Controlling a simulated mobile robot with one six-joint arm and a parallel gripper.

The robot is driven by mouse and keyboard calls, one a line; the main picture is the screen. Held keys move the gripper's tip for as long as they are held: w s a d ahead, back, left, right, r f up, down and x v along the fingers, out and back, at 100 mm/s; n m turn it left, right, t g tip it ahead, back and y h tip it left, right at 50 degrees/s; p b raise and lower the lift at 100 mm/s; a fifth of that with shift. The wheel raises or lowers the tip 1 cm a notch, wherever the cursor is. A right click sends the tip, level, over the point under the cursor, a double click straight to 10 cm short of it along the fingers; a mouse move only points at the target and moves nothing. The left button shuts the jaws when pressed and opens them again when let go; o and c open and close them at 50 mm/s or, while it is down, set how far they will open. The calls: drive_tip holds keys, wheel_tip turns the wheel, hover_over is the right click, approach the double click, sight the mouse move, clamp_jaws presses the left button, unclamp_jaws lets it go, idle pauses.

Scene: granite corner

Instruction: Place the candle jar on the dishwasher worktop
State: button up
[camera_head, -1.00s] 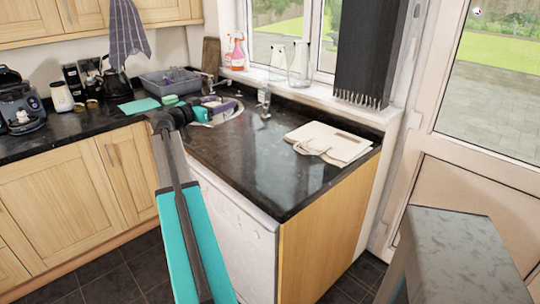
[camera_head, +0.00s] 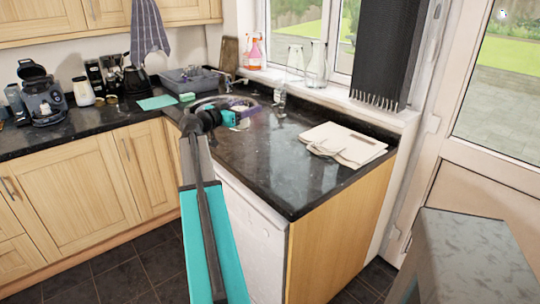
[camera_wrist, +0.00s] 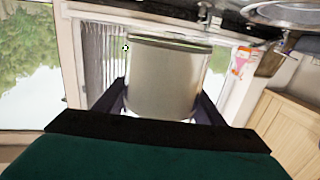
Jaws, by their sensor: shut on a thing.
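The candle jar (camera_wrist: 165,80) is a pale, smooth cylinder in the wrist view, gripped between two dark fingers. My gripper (camera_wrist: 160,95) is shut on it, one finger on each side. In the head view my gripper (camera_head: 243,112) is above the far left part of the dishwasher worktop, near the sink; the jar is too small and covered there to make out clearly. The dishwasher worktop (camera_head: 265,160) is black, glossy granite over a white dishwasher front (camera_head: 255,235). I cannot tell the gap between jar and worktop.
A folded cream cloth bag (camera_head: 345,145) lies on the worktop's right part. A grey dish rack (camera_head: 190,78) stands farther left. The front middle of the worktop is clear.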

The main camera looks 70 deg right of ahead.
drive_tip(key=s+a+f+b, duration=0.3)
drive_tip(key=s+f, duration=0.2)
drive_tip(key=s, duration=0.3)
drive_tip(key=s+a+f+b, duration=0.3)
drive_tip(key=s+f, duration=0.2)
drive_tip(key=s, duration=0.3)
drive_tip(key=shift+s+t, duration=0.3)
drive_tip(key=shift+s, duration=0.05)
drive_tip(key=shift+w+d, duration=0.1)
drive_tip(key=shift+d, duration=0.05)
drive_tip(key=p, duration=0.3)
hover_over(257, 156)
drive_tip(key=f, duration=0.1)
drive_tip(key=shift+d+f, duration=0.15)
drive_tip(key=shift+f, duration=0.1)
drive_tip(key=shift+f, duration=1.75)
drive_tip(key=shift+f, duration=0.15)
drive_tip(key=o, duration=1.3)
drive_tip(key=shift+o, duration=0.2)
